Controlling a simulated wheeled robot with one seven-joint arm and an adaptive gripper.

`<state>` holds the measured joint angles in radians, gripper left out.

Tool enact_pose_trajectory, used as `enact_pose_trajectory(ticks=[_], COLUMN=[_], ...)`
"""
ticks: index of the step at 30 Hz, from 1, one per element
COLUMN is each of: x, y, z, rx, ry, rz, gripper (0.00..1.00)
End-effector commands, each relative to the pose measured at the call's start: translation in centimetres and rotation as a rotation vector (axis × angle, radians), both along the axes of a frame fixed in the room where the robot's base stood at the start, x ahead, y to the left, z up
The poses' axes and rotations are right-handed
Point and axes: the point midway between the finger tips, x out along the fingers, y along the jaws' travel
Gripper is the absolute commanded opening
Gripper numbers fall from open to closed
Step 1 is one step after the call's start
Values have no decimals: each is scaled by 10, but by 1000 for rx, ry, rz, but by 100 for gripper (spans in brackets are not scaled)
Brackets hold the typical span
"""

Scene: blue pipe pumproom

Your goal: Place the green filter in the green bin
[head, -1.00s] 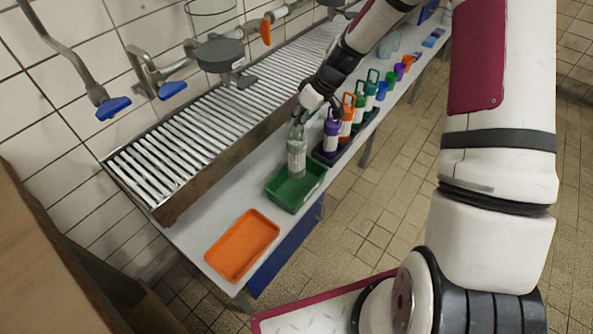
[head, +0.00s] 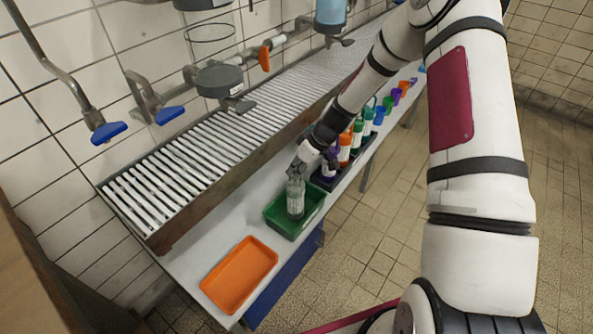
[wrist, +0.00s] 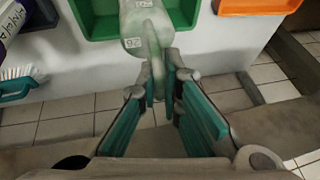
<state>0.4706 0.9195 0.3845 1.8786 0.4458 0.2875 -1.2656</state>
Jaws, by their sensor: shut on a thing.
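The green filter is a pale grey-green, translucent bottle-like piece with a handle (head: 295,197). It hangs upright from my gripper (head: 303,163), over or just inside the green bin (head: 275,222). In the wrist view my gripper (wrist: 163,85) is shut on the filter's handle, and the filter (wrist: 147,30) reaches toward the green bin (wrist: 96,30). Whether the filter's lower end touches the bin floor, I cannot tell. The bin shows no other thing in it.
An orange tray (head: 240,275) lies empty in front of the green bin. A dark rack of bottles with coloured handles (head: 345,150) stands just behind the bin. A slatted metal drain (head: 190,150) runs along the wall at left.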

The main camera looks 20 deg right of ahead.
Motion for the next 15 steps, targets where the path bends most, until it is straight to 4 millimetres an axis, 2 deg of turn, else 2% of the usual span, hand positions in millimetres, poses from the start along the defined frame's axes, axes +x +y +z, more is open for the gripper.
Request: enact_pose_trajectory(ticks=[3, 4, 6, 15], x=[0, 0, 0, 0], y=[0, 0, 0, 0], z=[-4, -3, -3, -2], rx=[0, 0, 0, 0], ry=[0, 0, 0, 0], rz=[0, 0, 0, 0], gripper=[0, 13, 27, 27])
